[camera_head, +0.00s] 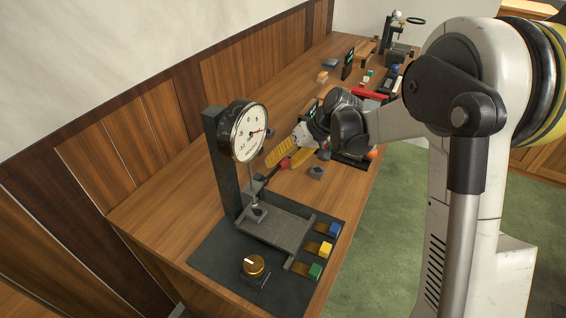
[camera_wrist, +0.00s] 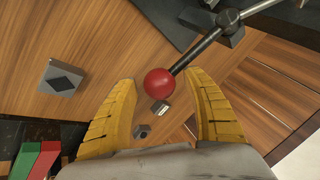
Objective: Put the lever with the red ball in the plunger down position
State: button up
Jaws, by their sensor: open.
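The lever's red ball (camera_wrist: 159,82) lies between the two yellow fingers of my open gripper (camera_wrist: 165,95) in the wrist view, near the tips. I cannot tell whether either finger touches it. The lever's dark rod (camera_wrist: 195,54) runs from the ball to a dark joint on a metal shaft. In the head view the red ball (camera_head: 284,163) shows beside my gripper (camera_head: 290,156), right of the dial gauge (camera_head: 245,132) on its dark post. The plunger (camera_head: 254,200) hangs below the lever joint over the stand's plate, its tip close to a small block.
The stand's dark base (camera_head: 215,262) carries a gold knob (camera_head: 254,265) and blue, yellow and green blocks (camera_head: 325,250). A small grey block with a dark diamond (camera_wrist: 62,78) lies on the wooden table. More items and another stand (camera_head: 396,35) are farther back. The table's near left is clear.

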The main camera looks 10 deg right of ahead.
grip_shut()
jog(key=shift+r, duration=0.1)
jog(key=shift+s+r+n+t+h+p, duration=0.1)
jog(key=shift+r+n+t+h+p, duration=0.6)
jog(key=shift+r+t+p, duration=0.8)
jog(key=shift+s+a+r+n+t+h+p, duration=0.2)
jog(key=shift+r+t+h, duration=0.3)
jog(key=shift+r, duration=0.25)
jog(key=shift+s+a+r+n+t+h+p, duration=0.1)
jog(key=shift+s+r+n+t+h, duration=0.1)
jog(key=shift+r+t+h, duration=0.35)
jog(key=shift+r, duration=0.2)
grip_release()
jog(key=shift+d+r, duration=0.1)
